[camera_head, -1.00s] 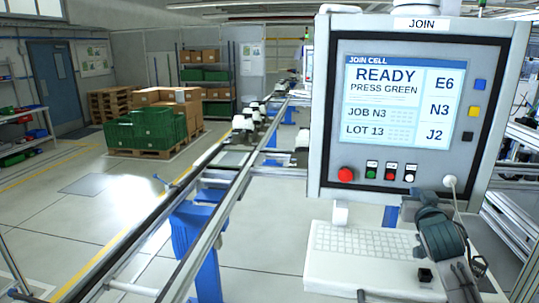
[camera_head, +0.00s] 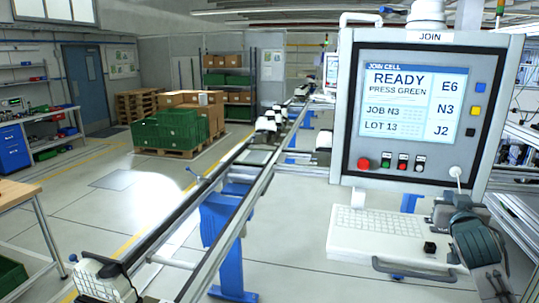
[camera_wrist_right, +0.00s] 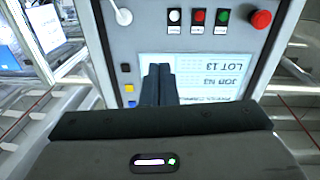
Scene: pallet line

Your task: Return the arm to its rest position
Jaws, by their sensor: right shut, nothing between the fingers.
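My right gripper (camera_head: 452,210) is dark and sits at the lower right of the head view, in front of the lower right of the control panel (camera_head: 345,130). In the right wrist view its two black fingers (camera_wrist_right: 158,85) are closed together and empty, pointing towards the panel, which shows upside down there. The fingers overlap part of the screen (camera_wrist_right: 205,65) in that view. In the head view the screen (camera_head: 410,105) reads READY, PRESS GREEN, JOB N3, LOT 13. Below it are a red button (camera_head: 364,164), a green button (camera_head: 386,160) and others. My left gripper is not in view.
A white keyboard shelf (camera_head: 350,240) juts out under the panel, close to my right arm. The conveyor rails (camera_head: 235,205) run to the left of it, with a white part (camera_head: 100,280) at the near end. Green crates (camera_head: 165,130) stand on a pallet behind open floor.

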